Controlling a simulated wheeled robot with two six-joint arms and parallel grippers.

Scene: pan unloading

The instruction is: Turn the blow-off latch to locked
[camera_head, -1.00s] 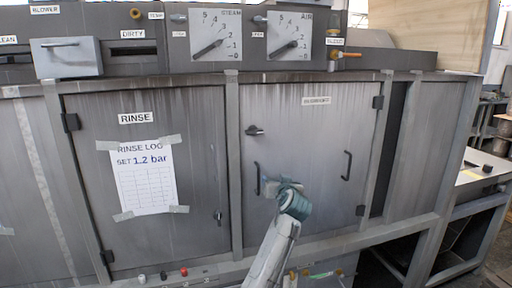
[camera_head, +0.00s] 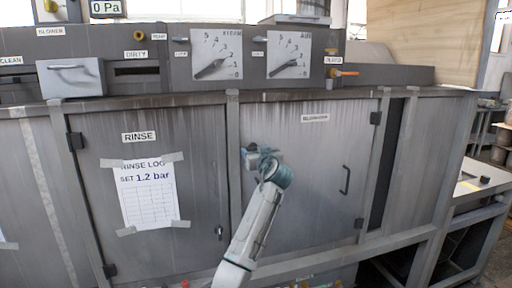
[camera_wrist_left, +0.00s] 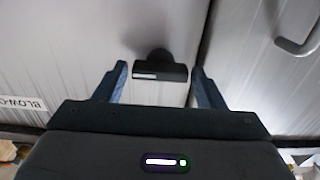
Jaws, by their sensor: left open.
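The blow-off latch (camera_wrist_left: 160,71) is a small dark bar on a round hub, with a pale strip at its left end. In the left wrist view it lies crosswise between the fingertips of my left gripper (camera_wrist_left: 160,69). The fingers are apart, one beyond each end of the bar, with small gaps and no clear contact. In the head view my left gripper (camera_head: 256,158) is at the upper left of the blow-off door (camera_head: 310,190) and hides the latch. My right gripper is not in view.
A black door handle (camera_head: 345,180) stands out on the right of the door; a handle also shows in the left wrist view (camera_wrist_left: 300,38). The rinse door (camera_head: 195,155) with its paper log (camera_head: 150,196) is to the left. Steam and air dials (camera_head: 288,55) sit above.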

